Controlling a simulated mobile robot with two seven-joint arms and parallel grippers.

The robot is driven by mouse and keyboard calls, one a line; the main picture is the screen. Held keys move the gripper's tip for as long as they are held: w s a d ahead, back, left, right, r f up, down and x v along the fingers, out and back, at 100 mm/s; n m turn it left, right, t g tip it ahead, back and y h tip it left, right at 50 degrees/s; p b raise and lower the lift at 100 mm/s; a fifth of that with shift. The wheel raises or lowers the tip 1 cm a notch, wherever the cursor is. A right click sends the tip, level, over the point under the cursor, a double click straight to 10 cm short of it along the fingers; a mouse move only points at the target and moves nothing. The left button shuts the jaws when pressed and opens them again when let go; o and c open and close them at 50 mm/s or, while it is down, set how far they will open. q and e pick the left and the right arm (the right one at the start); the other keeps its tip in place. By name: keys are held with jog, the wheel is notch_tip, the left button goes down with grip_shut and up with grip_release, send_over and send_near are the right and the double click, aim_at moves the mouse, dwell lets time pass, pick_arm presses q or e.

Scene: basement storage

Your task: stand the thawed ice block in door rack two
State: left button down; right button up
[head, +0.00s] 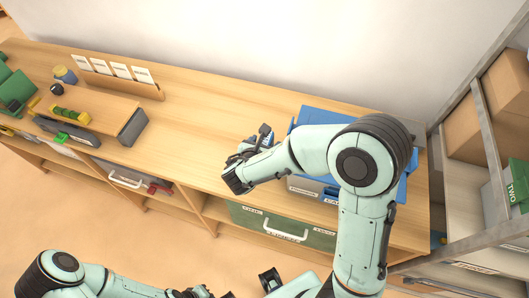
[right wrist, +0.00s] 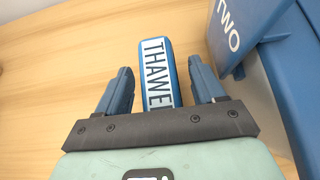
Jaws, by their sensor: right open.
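The thawed ice block (right wrist: 156,72) is a slim blue bar with a white label, of which "THAWE" shows in the right wrist view. My right gripper (right wrist: 160,66) is open, with one blue finger on each side of the block. Its near end is hidden behind the gripper body. In the head view the right gripper (head: 246,160) is low over the bench. A blue rack marked TWO (right wrist: 226,40) stands just right of the block. In the head view a blue unit (head: 318,116) is partly covered by my right arm. My left arm shows at the bottom edge; its fingers are unclear.
The wooden bench (head: 190,120) is bare left of my right gripper. A card holder (head: 120,78), a wooden box (head: 95,108) and green items (head: 15,90) stand further left. A green drawer (head: 280,228) is below the bench. A metal shelf with cartons (head: 508,88) stands at right.

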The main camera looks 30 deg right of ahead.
grip_shut()
jog(key=shift+r, duration=0.1)
